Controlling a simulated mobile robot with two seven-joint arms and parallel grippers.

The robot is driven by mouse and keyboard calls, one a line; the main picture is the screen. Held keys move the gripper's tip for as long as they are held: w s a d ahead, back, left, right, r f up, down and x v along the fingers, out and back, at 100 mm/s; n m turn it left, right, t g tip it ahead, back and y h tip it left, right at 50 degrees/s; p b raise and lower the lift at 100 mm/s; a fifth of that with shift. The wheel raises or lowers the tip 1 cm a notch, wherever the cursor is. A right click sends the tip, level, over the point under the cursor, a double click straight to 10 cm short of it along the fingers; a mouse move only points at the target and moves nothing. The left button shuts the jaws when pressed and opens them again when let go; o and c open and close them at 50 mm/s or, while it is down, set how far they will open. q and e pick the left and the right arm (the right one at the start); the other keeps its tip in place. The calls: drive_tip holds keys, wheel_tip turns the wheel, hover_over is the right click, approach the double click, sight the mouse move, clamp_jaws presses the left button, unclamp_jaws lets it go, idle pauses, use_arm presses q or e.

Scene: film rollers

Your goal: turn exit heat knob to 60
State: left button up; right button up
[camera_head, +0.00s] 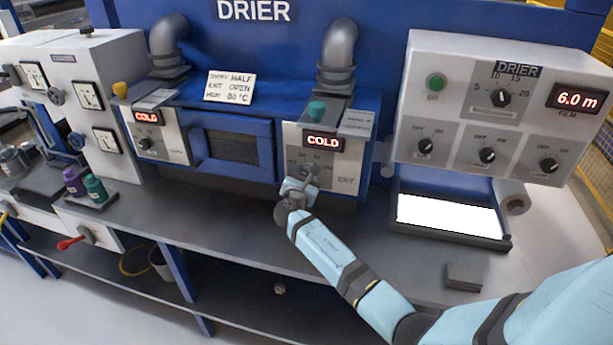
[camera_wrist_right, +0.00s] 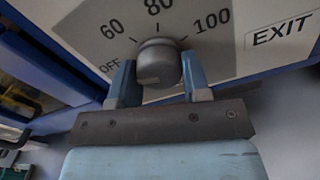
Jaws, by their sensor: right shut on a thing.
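The exit heat knob (camera_wrist_right: 158,60) is a grey round knob on a grey dial plate (camera_wrist_right: 90,30) marked OFF, 60, 80 and 100, with EXIT printed to the right. My right gripper (camera_wrist_right: 158,80) is shut on the knob, one blue finger on each side. A pale mark shows on the knob's lower left; I cannot tell for sure which number its pointer faces. In the head view my right gripper (camera_head: 298,187) is at the exit panel (camera_head: 346,164) and hides most of the knob. The red display (camera_head: 323,142) above it reads COLD. My left gripper is not in view.
A second panel (camera_head: 170,148) on the left also reads COLD. A blue-framed window (camera_head: 232,150) lies between the panels. A sign (camera_head: 230,87) mentions exit heat 80 °C. The white control box (camera_head: 420,70) and a lit tray (camera_head: 448,213) stand to the right. The grey counter (camera_head: 215,220) is clear in front.

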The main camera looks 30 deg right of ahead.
drive_tip(key=shift+f+m+b, duration=0.25)
drive_tip(key=shift+m+b, duration=1.8)
drive_tip(key=shift+m, duration=0.05)
drive_tip(key=m+b, duration=0.3)
drive_tip(key=shift+a+r+m, duration=0.1)
drive_tip(key=shift+m, duration=0.2)
drive_tip(key=shift+r+m+b, duration=0.15)
drive_tip(key=shift+m+b, duration=0.75)
drive_tip(key=o, duration=0.9)
